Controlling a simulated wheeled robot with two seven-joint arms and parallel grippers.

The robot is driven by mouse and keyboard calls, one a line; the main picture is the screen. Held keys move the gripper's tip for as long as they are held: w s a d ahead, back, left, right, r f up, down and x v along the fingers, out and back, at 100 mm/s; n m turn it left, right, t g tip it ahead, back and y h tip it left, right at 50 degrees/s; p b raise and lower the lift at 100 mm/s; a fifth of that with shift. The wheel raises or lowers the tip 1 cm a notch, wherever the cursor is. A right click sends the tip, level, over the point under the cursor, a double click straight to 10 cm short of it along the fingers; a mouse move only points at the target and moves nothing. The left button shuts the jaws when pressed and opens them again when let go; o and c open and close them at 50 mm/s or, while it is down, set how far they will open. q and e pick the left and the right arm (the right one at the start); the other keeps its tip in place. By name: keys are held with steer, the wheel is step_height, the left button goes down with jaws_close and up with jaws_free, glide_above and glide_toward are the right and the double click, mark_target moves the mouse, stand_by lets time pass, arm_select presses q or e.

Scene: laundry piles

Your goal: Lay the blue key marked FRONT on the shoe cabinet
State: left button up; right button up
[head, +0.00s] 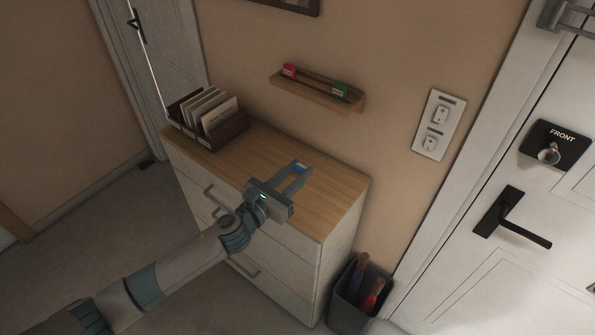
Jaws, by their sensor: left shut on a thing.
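My left gripper (301,169) is shut on a small blue thing, the blue key (299,168), held between the fingertips. Its marking is too small to read, and most of it is hidden by the fingers. The gripper appears over the wooden top of the shoe cabinet (335,187), towards its right half. I cannot tell how far the key is above the top. The cabinet has a pale front with several drawers, partly hidden by my left arm. My right gripper is not in view.
A wooden box of envelopes (229,128) stands on the cabinet's left end. A wall shelf (312,92) holds red and green items. A dark bin (350,300) stands right of the cabinet. The door has a FRONT lock plate (574,141). The cabinet top's middle is clear.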

mark_target(297, 199)
arm_select(q)
steer(key=shift+s+f, duration=0.1)
steer(key=shift+f, duration=0.05)
steer(key=shift+f+b, duration=3.25)
steer(key=shift+f, duration=0.65)
steer(key=o, duration=1.1)
